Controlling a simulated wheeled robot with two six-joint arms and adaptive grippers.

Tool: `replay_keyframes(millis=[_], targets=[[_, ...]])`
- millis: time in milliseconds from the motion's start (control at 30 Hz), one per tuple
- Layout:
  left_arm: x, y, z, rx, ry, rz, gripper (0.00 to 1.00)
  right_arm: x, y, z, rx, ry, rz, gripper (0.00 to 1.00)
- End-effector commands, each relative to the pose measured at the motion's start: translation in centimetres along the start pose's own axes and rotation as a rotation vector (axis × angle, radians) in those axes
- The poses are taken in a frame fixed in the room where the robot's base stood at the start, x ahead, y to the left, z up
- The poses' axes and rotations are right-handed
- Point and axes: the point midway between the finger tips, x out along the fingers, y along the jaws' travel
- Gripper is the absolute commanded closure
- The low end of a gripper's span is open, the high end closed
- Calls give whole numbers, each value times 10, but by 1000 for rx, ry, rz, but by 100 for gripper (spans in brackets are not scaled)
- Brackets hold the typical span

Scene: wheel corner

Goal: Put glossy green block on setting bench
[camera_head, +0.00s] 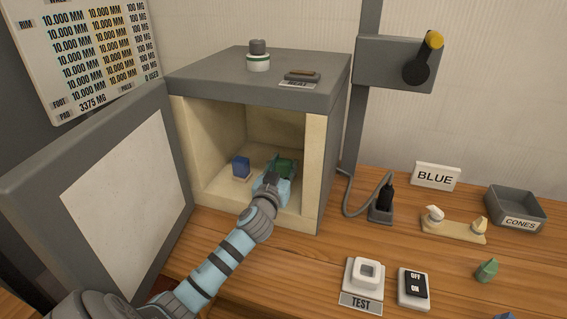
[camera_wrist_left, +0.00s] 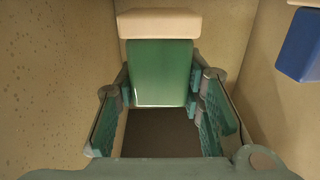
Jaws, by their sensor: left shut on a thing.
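The glossy green block (camera_head: 286,165) is inside the open grey chamber, on the right side of its floor. In the left wrist view the green block (camera_wrist_left: 160,72) shows a shiny face between my fingers, with a cream slab (camera_wrist_left: 160,23) against its end. My left gripper (camera_head: 277,178) reaches in through the front opening; in the wrist view the left gripper (camera_wrist_left: 160,92) is shut on the green block. Whether the block touches the floor is hidden. I cannot tell which surface is the setting bench. My right gripper is not in view.
A blue block (camera_head: 241,166) on a cream base stands left of the green one. The chamber (camera_head: 330,150) has close walls and an open door (camera_head: 120,185). On the wooden top are a TEST fixture (camera_head: 363,278), a switch (camera_head: 414,287) and a CONES tray (camera_head: 515,207).

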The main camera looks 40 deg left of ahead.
Motion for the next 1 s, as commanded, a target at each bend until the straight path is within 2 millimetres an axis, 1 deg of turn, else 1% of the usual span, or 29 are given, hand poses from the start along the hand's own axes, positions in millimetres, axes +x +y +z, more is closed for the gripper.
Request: replay_keyframes(millis=[33,100,367,467,500,600,867,967,1000], targets=[[0,0,14,0,-2,0,100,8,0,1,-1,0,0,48],[0,0,20,1,-1,2,100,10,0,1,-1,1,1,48],[0,0,20,1,0,2,100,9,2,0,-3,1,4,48],[0,0,22,1,0,2,100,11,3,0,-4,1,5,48],[0,0,22,1,0,2,58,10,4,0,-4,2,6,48],[0,0,21,1,0,2,44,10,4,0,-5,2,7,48],[0,0,21,1,0,2,44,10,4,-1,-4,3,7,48],[0,0,25,1,-1,1,44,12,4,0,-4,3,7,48],[-4,0,24,1,-1,2,44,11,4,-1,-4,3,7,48]])
